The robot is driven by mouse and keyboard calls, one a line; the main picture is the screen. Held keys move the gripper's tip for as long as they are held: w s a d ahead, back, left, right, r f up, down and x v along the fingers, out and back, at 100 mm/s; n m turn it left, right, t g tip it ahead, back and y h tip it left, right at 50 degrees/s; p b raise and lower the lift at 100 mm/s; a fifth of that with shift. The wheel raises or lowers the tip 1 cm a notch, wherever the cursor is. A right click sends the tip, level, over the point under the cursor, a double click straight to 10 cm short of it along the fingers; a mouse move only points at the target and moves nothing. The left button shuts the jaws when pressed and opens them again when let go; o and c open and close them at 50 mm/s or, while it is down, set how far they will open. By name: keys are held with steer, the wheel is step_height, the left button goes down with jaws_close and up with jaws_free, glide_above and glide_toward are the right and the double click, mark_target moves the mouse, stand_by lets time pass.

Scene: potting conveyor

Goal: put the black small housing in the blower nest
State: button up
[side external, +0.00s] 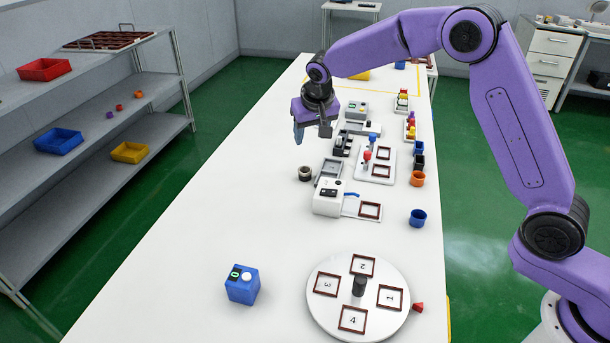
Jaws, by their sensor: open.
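My gripper (312,131) hangs over the left part of the white table, above its surface, open with nothing seen between its fingers. A small black cup-like housing (417,163) stands near the table's right edge, in a row between a blue housing (417,148) and an orange one (417,178). My gripper is well to the left of this row. Brown square frames lie at several stations, one beside a white machine (329,197) and two on a white plate with levers (375,165). I cannot tell which is the blower nest.
A white turntable (328,312) with numbered frames and a blue button box (242,285) stand at the front. Another blue housing (418,218) sits alone at right. A dark ring-like part (305,173) lies left of the white machine. The table's left side is mostly clear.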

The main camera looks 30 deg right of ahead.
glide_toward(305, 167)
steer(key=f, duration=0.3)
steer(key=shift+s+a+f, duration=0.1)
steer(key=shift+a, duration=0.3)
steer(key=shift+d+x, duration=0.2)
steer(key=shift+x, duration=2.35)
steer(key=c, duration=0.9)
